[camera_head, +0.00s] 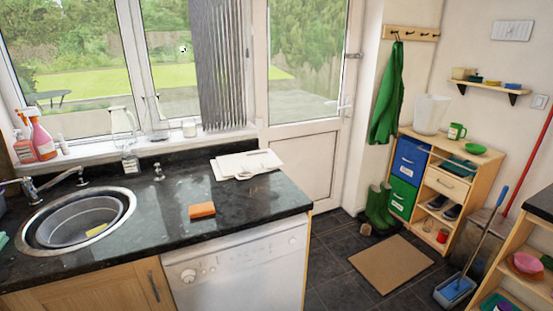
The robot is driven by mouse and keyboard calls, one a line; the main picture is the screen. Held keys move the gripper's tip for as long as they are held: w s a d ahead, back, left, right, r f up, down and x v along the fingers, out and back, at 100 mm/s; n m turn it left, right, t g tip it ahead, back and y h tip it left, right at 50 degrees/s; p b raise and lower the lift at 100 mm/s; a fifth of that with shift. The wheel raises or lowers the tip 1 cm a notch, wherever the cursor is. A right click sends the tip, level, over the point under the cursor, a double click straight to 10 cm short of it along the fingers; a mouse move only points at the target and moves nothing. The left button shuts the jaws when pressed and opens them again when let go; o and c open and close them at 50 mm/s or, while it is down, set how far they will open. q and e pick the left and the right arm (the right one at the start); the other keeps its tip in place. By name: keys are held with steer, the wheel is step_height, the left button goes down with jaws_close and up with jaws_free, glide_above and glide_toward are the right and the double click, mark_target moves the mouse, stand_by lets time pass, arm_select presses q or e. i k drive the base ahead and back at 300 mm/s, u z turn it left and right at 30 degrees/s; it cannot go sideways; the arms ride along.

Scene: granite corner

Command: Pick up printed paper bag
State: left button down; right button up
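I cannot make out a printed paper bag for certain in the head view. A plain whitish open-topped container (431,114) stands upright on the wooden cabinet (466,162) at the right; I cannot tell whether it is a bag, and no print shows on it. Neither of my grippers is in view.
The dark counter (165,205) holds a sink (75,222), an orange-brown block (202,211) and flat white boards (246,165). Green boots (380,208), a brown mat (390,264) and a blue dustpan (455,290) are on the floor. Shelves (525,250) stand at the right edge.

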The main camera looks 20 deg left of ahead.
mark_target(249, 161)
steer(key=k, duration=0.95)
steer(key=z, duration=0.2)
steer(key=i, duration=6.05)
steer(key=u, duration=2.3)
